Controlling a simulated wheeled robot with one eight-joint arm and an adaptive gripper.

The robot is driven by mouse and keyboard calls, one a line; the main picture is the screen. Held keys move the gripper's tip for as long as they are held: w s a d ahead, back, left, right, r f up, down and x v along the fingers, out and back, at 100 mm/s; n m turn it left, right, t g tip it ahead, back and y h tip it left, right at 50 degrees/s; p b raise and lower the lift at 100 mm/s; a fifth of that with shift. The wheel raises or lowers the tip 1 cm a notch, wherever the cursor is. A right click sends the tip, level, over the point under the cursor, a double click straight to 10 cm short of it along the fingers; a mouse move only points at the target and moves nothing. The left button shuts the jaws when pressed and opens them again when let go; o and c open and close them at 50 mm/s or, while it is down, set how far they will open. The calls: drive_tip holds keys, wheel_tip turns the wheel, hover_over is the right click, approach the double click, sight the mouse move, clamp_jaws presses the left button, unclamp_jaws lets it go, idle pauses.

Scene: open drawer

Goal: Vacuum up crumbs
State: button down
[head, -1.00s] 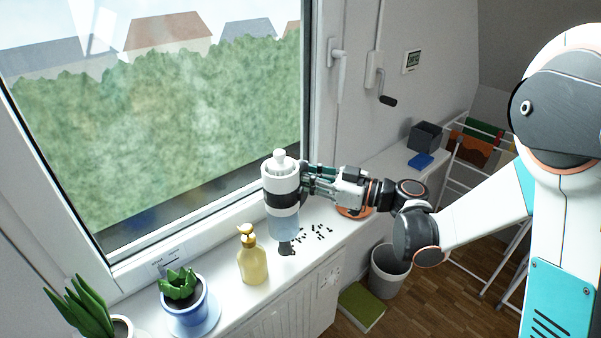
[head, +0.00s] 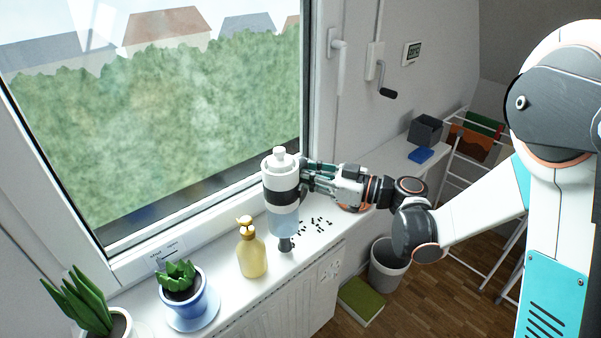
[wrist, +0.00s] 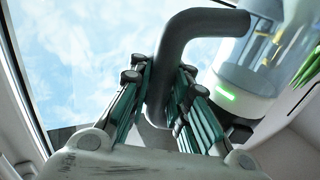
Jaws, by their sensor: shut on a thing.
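A handheld vacuum (head: 282,190) with a white and black body and a clear lower bin stands upright above the windowsill, its dark nozzle (head: 285,244) pointing down close to the sill. I cannot tell whether the nozzle touches it. My gripper (head: 308,178) is shut on the vacuum's dark handle (wrist: 190,45), which shows between the fingers in the wrist view. A green light glows on the vacuum body (wrist: 235,85). Dark crumbs (head: 318,224) lie scattered on the white sill, just right of the nozzle.
A yellow pump bottle (head: 252,255) stands close left of the nozzle. A blue potted plant (head: 185,300) and another plant (head: 85,305) stand further left. The window (head: 160,120) is behind. A grey bin (head: 387,268) stands on the floor below the sill.

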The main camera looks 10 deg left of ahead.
drive_tip(key=shift+f+b, duration=0.75)
drive_tip(key=shift+f, duration=0.1)
idle(0.4)
